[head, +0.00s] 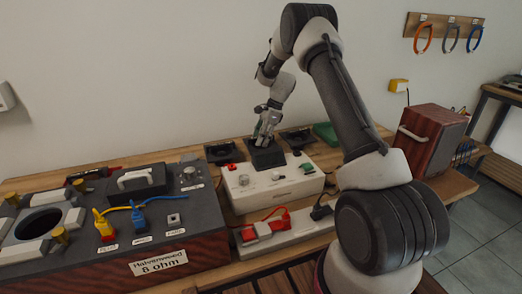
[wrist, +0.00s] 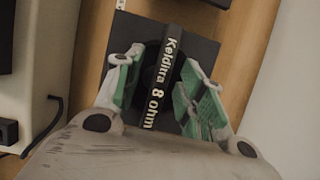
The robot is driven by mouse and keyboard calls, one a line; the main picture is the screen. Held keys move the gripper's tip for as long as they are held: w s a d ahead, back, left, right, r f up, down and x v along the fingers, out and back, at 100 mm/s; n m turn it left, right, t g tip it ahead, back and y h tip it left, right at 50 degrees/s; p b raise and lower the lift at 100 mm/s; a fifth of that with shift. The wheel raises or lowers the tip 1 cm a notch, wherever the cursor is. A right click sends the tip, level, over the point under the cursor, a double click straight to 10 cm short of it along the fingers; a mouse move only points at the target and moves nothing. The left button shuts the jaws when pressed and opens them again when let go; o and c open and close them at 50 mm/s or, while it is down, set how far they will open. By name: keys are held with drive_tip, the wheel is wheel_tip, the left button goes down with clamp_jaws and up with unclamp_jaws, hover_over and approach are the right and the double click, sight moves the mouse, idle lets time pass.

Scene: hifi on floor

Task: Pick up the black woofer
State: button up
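In the wrist view, a black woofer (wrist: 199,50) lies on the wooden tabletop. It has a square plate, a dark round middle and a raised bar reading "Kelditra 8 ohm". My gripper (wrist: 161,88) has its green-padded fingers on either side of this bar. Gaps show between the pads and the bar, so it is open and not holding it. In the head view, my gripper (head: 264,136) points down behind the white device.
The white device (head: 270,186) with knobs and a black block stands in front. A grey speaker-like box (head: 185,235) with cables and handle stands left, a power strip (head: 285,232) in front. A wooden box (head: 428,140) is right. The wall is close behind.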

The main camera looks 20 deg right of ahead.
drive_tip(key=shift+f, duration=0.2)
drive_tip(key=shift+c, duration=0.3)
clamp_jaws()
drive_tip(key=shift+r, duration=0.1)
wheel_tip(320, 180, up, 11)
idle(0.6)
